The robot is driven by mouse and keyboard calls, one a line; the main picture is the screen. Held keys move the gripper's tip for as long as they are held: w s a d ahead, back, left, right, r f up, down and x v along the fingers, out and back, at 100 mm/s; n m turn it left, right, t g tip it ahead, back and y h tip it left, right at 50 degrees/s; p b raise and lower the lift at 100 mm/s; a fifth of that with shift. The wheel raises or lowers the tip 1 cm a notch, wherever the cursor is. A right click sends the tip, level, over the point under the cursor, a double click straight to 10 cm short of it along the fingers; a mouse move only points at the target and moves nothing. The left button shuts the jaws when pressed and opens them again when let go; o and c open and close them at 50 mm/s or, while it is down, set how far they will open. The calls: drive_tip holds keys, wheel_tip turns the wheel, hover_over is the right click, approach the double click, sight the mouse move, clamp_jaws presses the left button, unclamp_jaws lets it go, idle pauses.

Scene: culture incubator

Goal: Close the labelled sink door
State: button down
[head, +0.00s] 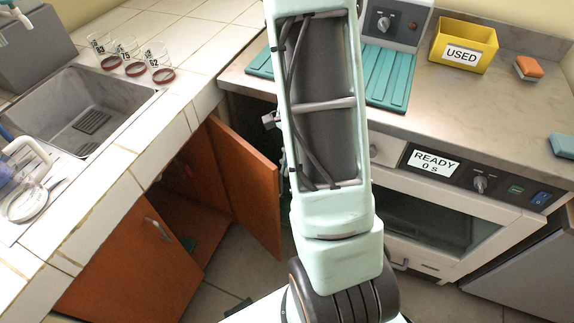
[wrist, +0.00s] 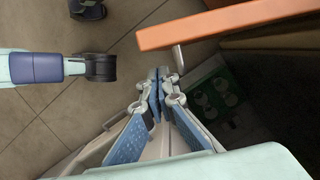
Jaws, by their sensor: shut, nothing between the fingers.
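The sink cabinet has two orange-brown doors under the tiled counter. The far door (head: 248,185) stands swung open, out into the room. The near door (head: 130,268), with a metal handle (head: 157,229), looks shut. I see no label on either. In the wrist view an orange door edge (wrist: 230,25) crosses the top right, with a metal handle (wrist: 178,57) beneath it. My gripper (wrist: 158,76) is shut and empty, its tips close to that handle; I cannot tell whether they touch. In the head view my arm hides the gripper.
The grey sink (head: 90,110) and several glasses (head: 130,60) are on the tiled counter. The cabinet's dark inside holds a green crate (wrist: 215,95) with round items. An incubator (head: 440,200) with a READY display stands right of my arm. Tiled floor (wrist: 60,120) is open left of the gripper.

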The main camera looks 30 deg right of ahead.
drive_tip(key=b+x, duration=0.1)
drive_tip(key=x, duration=0.5)
drive_tip(key=shift+f, duration=0.3)
drive_tip(key=shift+a, duration=0.25)
